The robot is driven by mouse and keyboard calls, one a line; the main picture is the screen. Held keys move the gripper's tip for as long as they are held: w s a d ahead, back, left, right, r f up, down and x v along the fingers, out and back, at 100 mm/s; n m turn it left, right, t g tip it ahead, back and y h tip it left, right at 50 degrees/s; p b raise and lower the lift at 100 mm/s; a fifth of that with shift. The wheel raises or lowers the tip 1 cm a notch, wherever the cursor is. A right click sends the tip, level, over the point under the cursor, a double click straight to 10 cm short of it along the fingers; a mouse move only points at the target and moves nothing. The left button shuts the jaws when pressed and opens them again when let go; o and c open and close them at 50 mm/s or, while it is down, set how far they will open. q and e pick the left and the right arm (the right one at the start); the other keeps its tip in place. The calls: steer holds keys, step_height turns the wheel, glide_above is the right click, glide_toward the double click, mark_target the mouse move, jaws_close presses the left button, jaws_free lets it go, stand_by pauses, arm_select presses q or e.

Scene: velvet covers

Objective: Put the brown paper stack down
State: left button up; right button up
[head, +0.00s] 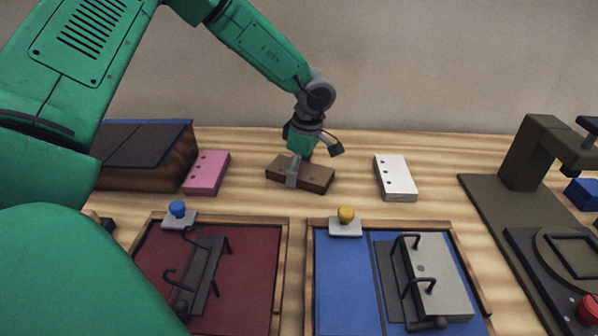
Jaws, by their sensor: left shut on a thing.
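The brown paper stack (316,178) is a flat brown block with dark holes, between the pink and white stacks at the back of the table. My left gripper (293,172) points down and is shut on it, with a grey finger across its near side. I cannot tell whether the stack touches the table or hangs just above it. My right gripper is not in view.
A pink stack (207,173) lies left, a white stack (396,178) right. In front are a tray with a red panel (250,278) and one with a blue panel (345,280), each with a black wire fixture. A dark green press (492,215) stands right, a brown box (140,165) left.

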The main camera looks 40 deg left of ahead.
mark_target(306, 171)
arm_select(q)
steer(key=shift+d, duration=0.1)
steer(key=o, duration=1.3)
steer(key=shift+o, duration=0.2)
steer(key=shift+f, duration=0.1)
steer(key=shift+r, duration=0.2)
step_height(306, 171, up, 12)
steer(key=d+p, duration=0.1)
steer(key=p, duration=0.1)
steer(key=shift+w+d+f+p, duration=0.15)
steer(key=shift+w+d+p, duration=0.1)
steer(key=shift+p, duration=0.05)
